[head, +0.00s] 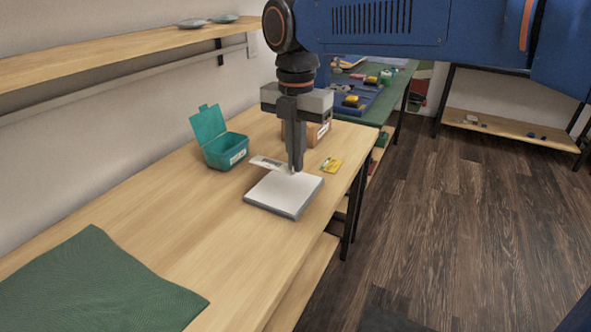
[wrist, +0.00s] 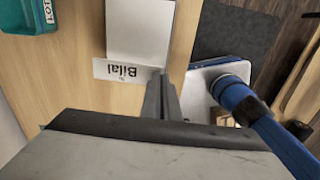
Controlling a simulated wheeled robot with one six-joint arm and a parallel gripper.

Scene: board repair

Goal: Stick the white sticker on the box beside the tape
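The white sticker (head: 267,162), a small flat card with dark print, sticks out to the left from my gripper's fingertips (head: 293,168). In the wrist view the sticker (wrist: 122,73) reads "Bilal", upside down, and its right end meets my fingers (wrist: 160,92), which look closed on it. A flat white slab or box (head: 284,194) lies just in front of and below the fingertips. A teal box (head: 222,148) with its lid open and a white label stands to the left. A brown box (head: 318,131) is partly hidden behind my gripper. I cannot make out the tape.
A small yellow card (head: 331,165) lies right of the fingertips near the table's edge. A blue tray (head: 352,99) holds parts on the far bench. The tabletop between mat and slab is clear.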

